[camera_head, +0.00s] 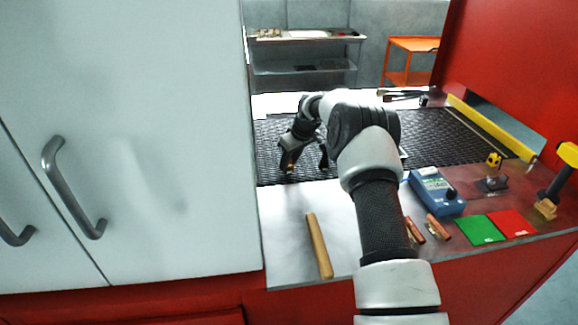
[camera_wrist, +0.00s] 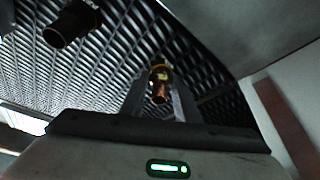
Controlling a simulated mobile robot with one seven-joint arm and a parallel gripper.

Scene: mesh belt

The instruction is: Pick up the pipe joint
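My gripper (camera_head: 306,163) is over the dark mesh belt (camera_head: 425,135) in the head view, with its two fingers spread apart. In the wrist view its fingers (camera_wrist: 160,100) point away over the mesh. A small copper and yellowish piece (camera_wrist: 160,84), which looks like the pipe joint, shows between the fingers. I cannot tell its height relative to the fingertips, and no firm contact shows. In the head view I cannot make it out clearly near the gripper. A dark cylindrical piece (camera_wrist: 72,23) is at upper left in the wrist view.
A wooden rod (camera_head: 319,246) lies on the pale front surface. A blue meter (camera_head: 437,191), copper-coloured pieces (camera_head: 437,227), a green card (camera_head: 479,230) and a red card (camera_head: 512,222) lie to the right. A yellow rail (camera_head: 490,126) edges the belt. White cabinet doors (camera_head: 150,140) stand at left.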

